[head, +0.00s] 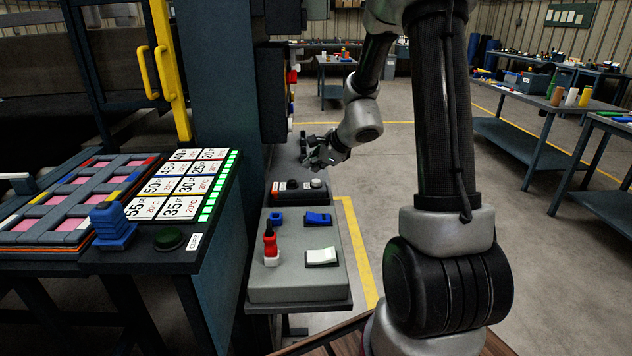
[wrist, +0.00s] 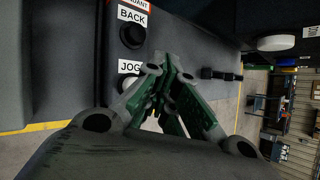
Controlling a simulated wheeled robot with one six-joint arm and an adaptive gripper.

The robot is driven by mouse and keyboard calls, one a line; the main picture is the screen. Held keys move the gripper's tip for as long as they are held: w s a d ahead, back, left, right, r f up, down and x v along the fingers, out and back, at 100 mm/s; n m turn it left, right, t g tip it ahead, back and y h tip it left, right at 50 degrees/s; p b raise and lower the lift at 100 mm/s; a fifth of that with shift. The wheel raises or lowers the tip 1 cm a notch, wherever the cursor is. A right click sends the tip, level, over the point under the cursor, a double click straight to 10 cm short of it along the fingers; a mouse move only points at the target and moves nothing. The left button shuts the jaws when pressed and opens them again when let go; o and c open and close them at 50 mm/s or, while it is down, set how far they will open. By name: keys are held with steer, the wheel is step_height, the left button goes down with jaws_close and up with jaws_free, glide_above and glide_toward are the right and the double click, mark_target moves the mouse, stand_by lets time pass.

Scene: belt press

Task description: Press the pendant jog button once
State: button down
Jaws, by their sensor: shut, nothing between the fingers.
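In the wrist view, the pendant (wrist: 118,52) is a grey panel with a red-edged title label at its top. Its BACK label has a round black button (wrist: 132,36) beneath it. The JOG label (wrist: 129,67) is lower down, and the jog button under it is mostly hidden behind my gripper. My gripper (wrist: 176,76) is shut and empty, its green and grey fingers just right of the JOG label. I cannot tell whether they touch the button. In the head view, my gripper (head: 308,155) is beside the machine's column, above the far end of the side bench.
A dark button box (head: 300,197) lies below my gripper. Nearer are a red bottle-like item (head: 270,242), a blue rocker (head: 318,219) and a white rocker (head: 321,257) on the grey bench panel (head: 300,289). The blue column (head: 215,90) stands left.

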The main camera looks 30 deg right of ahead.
mark_target(314, 181)
steer(key=shift+f, duration=0.75)
stand_by(0.9)
steer(key=shift+f, duration=0.4)
steer(key=shift+f, duration=0.45)
stand_by(0.6)
steer(key=shift+r, duration=0.9)
steer(key=shift+r, duration=2.5)
